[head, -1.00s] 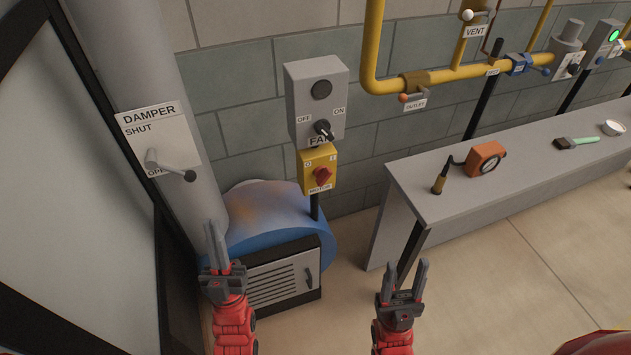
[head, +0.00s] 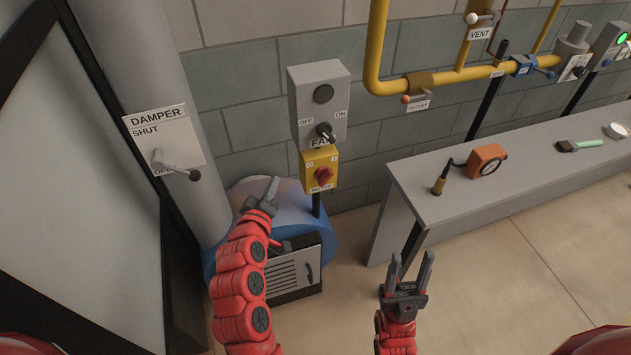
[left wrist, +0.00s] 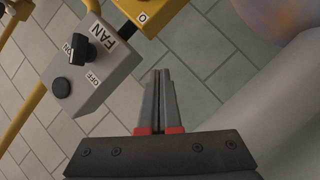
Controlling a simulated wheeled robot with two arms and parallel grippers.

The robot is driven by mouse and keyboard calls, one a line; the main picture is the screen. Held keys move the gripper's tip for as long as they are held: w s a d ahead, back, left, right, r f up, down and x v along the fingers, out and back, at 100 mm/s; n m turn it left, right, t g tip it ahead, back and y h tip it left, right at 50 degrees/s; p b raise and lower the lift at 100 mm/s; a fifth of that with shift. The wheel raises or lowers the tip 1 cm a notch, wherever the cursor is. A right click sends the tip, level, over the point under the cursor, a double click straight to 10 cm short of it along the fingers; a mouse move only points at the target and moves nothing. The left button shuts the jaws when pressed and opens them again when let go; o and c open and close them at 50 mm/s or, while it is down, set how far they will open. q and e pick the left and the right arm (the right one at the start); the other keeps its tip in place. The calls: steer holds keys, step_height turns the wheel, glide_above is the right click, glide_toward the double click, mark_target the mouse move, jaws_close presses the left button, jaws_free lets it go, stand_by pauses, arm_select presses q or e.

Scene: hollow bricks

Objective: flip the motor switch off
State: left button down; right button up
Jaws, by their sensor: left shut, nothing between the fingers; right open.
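The motor switch is a red rotary knob (head: 323,175) on a yellow box (head: 318,159) marked O and I, with a MOTOR label below. Its exact setting is too small to tell. It sits on a post under the grey fan box (head: 319,90). My left gripper (head: 272,188) is shut and empty, to the left of the yellow box and apart from it. In the left wrist view its fingers (left wrist: 160,82) are together, and a corner of the yellow box (left wrist: 145,16) shows at the top. My right gripper (head: 414,263) is open and empty, below the bench's near end.
The fan box has a black knob (head: 324,131) just above the yellow box. A damper lever (head: 178,170) is on the pipe at left. A blue blower (head: 325,229) stands below. A grey bench (head: 520,165) runs along the right.

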arm_select(q)
steer(key=shift+s+d+f+g+h, duration=0.35)
steer(key=shift+s+d+g+h, duration=0.3)
steer(key=shift+d, duration=0.25)
steer(key=shift+s+d+f+g+h, duration=0.35)
steer(key=shift+s+d+g+h, duration=0.1)
steer(key=shift+s+d+g, duration=0.3)
steer(key=shift+w+d, duration=0.1)
steer(key=p, duration=0.2)
glide_toward(319, 179)
steer(key=w+a, duration=0.1)
steer(key=w, duration=0.2)
steer(key=shift+w+d+f+p, duration=0.45)
steer(key=shift+w+d+f, duration=0.3)
steer(key=shift+d, duration=0.2)
steer(key=shift+w+d+f, duration=0.2)
steer(key=shift+d+f, duration=0.1)
steer(key=shift+d, duration=0.1)
steer(key=shift+d+f, duration=0.1)
steer(key=shift+f, duration=0.05)
